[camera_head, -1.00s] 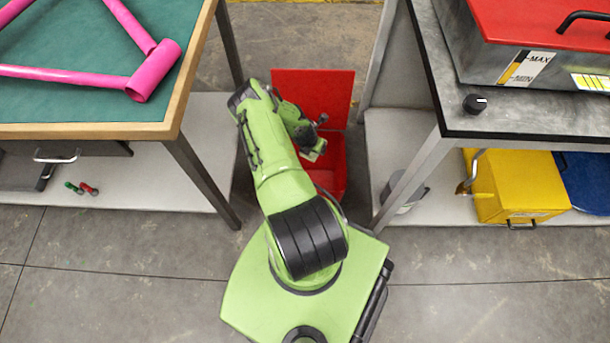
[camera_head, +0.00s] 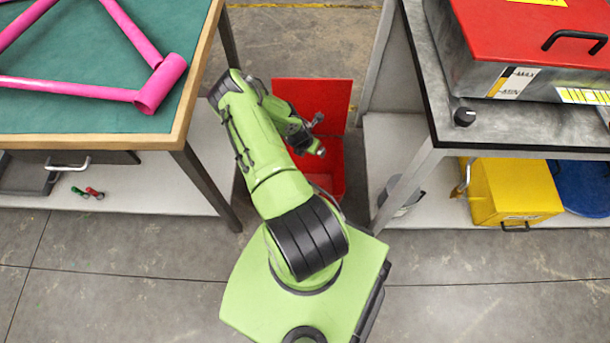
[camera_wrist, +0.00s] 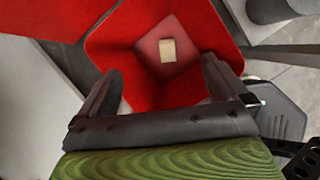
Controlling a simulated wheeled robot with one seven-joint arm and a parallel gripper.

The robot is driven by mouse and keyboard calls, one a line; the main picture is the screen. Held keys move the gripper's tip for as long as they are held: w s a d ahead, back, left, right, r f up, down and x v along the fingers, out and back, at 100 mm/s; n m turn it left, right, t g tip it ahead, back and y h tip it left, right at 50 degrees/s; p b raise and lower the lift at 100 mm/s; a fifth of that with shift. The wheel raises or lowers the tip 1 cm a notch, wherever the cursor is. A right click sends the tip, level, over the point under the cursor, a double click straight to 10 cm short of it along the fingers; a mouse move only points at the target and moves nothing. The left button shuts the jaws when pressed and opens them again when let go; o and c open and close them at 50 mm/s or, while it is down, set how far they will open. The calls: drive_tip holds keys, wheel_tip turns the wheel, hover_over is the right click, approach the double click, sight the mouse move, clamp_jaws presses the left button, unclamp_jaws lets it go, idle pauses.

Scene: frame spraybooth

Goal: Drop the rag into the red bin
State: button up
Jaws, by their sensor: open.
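The red bin (camera_head: 335,165) stands on the floor between the two tables, with its red lid (camera_head: 312,100) raised at the back. In the wrist view I look down into the bin (camera_wrist: 110,45). A small beige piece that looks like the rag (camera_wrist: 167,50) lies inside, near the bin's floor. My gripper (camera_wrist: 162,70) is open over the bin, with nothing between its fingers, and the beige piece is apart from them. In the head view my gripper (camera_head: 316,145) is over the bin, and the bin's inside is partly hidden by my arm.
A green-topped table (camera_head: 120,120) with a pink frame (camera_head: 110,93) is at left. A metal table (camera_head: 540,125) with a red-lidded tank (camera_head: 520,35) is at right. Below it are a yellow box (camera_head: 515,190), a blue round thing (camera_head: 585,182) and a grey bucket (camera_head: 403,195).

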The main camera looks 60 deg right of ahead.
drive_tip(key=p+v, duration=0.2)
drive_tip(key=v, duration=0.5)
drive_tip(key=shift+r, duration=0.15)
